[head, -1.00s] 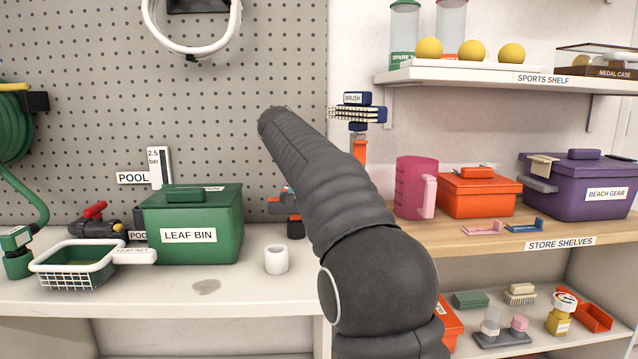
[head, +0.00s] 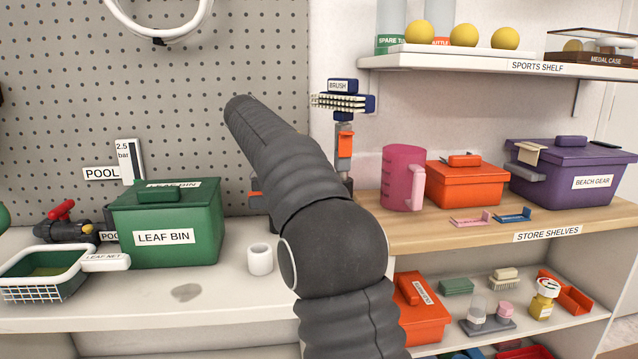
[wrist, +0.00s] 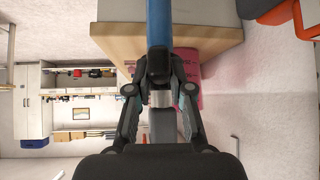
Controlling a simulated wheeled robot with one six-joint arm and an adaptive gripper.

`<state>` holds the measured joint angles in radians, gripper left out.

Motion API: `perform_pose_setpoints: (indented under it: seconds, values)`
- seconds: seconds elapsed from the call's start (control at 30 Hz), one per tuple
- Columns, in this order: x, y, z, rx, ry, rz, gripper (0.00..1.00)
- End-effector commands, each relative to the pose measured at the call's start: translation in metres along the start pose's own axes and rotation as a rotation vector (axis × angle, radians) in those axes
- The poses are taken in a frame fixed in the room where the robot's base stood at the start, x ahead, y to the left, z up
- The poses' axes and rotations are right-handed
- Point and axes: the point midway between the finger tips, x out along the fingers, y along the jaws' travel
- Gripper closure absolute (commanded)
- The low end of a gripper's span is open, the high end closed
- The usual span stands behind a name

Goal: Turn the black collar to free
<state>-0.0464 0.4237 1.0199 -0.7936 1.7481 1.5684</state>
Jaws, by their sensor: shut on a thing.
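In the wrist view my gripper (wrist: 159,66) is shut on a dark band at the foot of a blue tube (wrist: 158,22), which I take to be the black collar (wrist: 158,60). The fingers hide most of it. A silvery band (wrist: 161,98) and a grey length show between the fingers, nearer my palm. In the head view my dark arm reaches up and left across the middle, and my gripper is out of sight. No setting mark on the collar can be read.
A leaf bin (head: 165,225), leaf net (head: 45,272) and white cup (head: 260,259) stand on the left counter. A brush (head: 342,103) stands upright behind my arm. A pink jug (head: 402,178), orange box (head: 465,188) and purple box (head: 565,172) stand on the right shelf.

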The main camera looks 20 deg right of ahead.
Motion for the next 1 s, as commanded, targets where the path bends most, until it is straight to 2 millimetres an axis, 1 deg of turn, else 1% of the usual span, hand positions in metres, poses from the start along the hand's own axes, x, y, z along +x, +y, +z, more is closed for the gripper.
perform_pose_setpoints:
  seconds: [0.03,0.17,0.2,0.3,0.8,0.87,1.0]
  values:
    - [0.003,0.0,-0.002,0.005,0.003,0.003,1.0]
    - [0.004,0.0,-0.002,0.005,0.003,0.004,1.0]
    - [0.004,0.0,-0.002,0.005,0.003,0.004,0.77]
    - [0.003,0.0,-0.002,0.004,0.003,0.004,0.54]
    - [-0.005,-0.001,0.004,-0.006,0.001,-0.006,0.54]
    - [-0.009,-0.001,0.004,-0.006,0.001,-0.007,0.54]
    - [-0.026,-0.002,0.004,-0.005,0.0,-0.007,0.54]
